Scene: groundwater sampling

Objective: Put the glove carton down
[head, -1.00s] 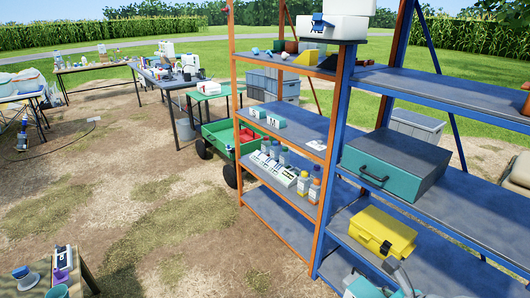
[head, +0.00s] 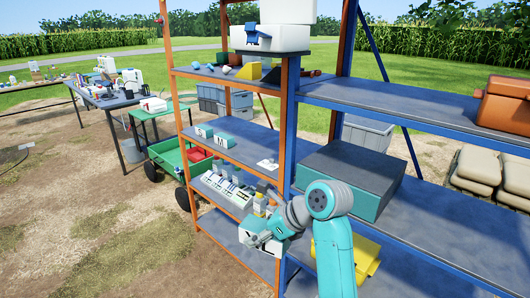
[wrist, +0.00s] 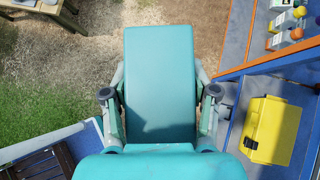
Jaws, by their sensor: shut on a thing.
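My gripper (wrist: 160,98) is shut on a teal glove carton (wrist: 160,75), with one finger on each side of it. In the head view the gripper (head: 270,232) is partly hidden by my arm, and the held carton (head: 256,242) shows a white face with a dark mark. It is in front of the orange shelf, low, near the bottom boards. Two similar small teal-and-white cartons, one marked S (head: 203,135) and one marked M (head: 223,142), stand side by side on the orange rack's middle shelf (head: 240,153).
A white card (head: 267,164) lies right of the M carton, with bare shelf between. Bottles and a white rack (head: 222,189) fill the shelf below. A blue post (head: 288,140) divides the orange bay from the blue bay, which holds a teal case (head: 350,178) and a yellow case (wrist: 270,130).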

